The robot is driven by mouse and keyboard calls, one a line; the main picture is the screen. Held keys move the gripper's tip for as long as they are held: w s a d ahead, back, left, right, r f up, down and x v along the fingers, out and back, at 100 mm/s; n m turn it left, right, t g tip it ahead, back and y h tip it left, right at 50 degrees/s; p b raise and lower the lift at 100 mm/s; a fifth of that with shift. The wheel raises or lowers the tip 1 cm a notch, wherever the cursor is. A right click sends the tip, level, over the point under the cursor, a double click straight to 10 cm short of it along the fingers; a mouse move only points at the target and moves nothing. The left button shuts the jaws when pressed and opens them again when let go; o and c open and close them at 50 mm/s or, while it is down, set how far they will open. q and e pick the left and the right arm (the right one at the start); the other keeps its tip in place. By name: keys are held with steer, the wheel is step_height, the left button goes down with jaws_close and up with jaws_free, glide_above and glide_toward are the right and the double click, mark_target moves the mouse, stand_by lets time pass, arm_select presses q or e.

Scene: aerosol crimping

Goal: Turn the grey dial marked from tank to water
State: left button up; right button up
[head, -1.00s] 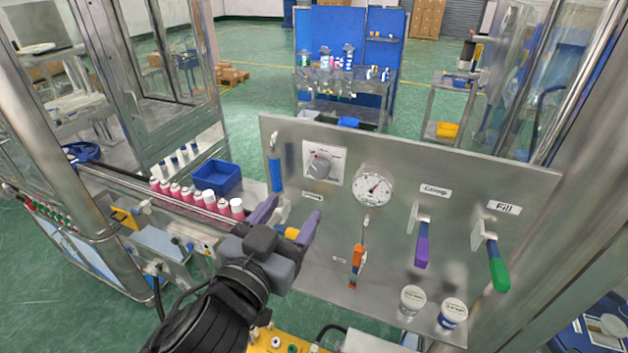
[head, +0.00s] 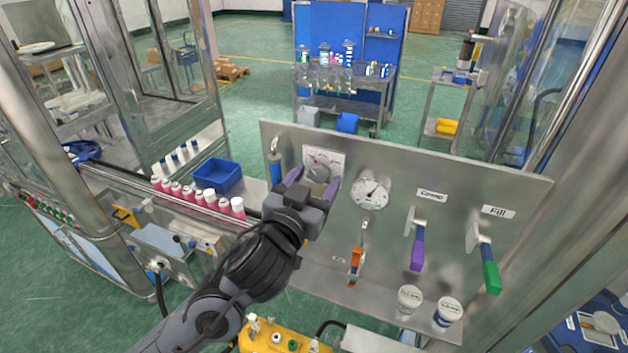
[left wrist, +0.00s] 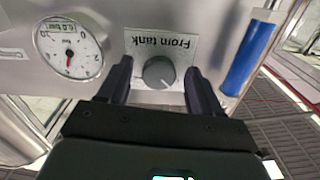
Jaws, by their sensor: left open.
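The grey dial (head: 318,172) sits on a white plate on the upper left of the steel panel (head: 400,262). In the left wrist view the dial (left wrist: 159,72) is round, with a white pointer mark, and the plate reads "From tank" (left wrist: 160,42), seen upside down. My left gripper (head: 314,184) is open, with its purple fingers on either side of the dial. In the left wrist view the fingers (left wrist: 158,85) flank the dial with a visible gap on each side. My right gripper is not in view.
A pressure gauge (head: 370,190) is right of the dial and a blue-handled valve (head: 276,174) is left of it. Orange (head: 355,258), purple (head: 417,252) and green (head: 490,272) levers hang lower on the panel. White-lidded jars (head: 448,311) stand at its bottom.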

arm_select(q)
steer(key=shift+c, duration=0.3)
steer(key=c, duration=1)
steer(key=shift+m, duration=0.3)
steer(key=m+b, duration=0.2)
steer(key=m, duration=0.1)
steer(key=shift+f, duration=0.1)
steer(key=m+b, duration=0.2)
steer(key=m, duration=0.3)
steer(key=shift+a, duration=0.15)
steer(key=o, duration=1.1)
steer(key=shift+c, duration=0.2)
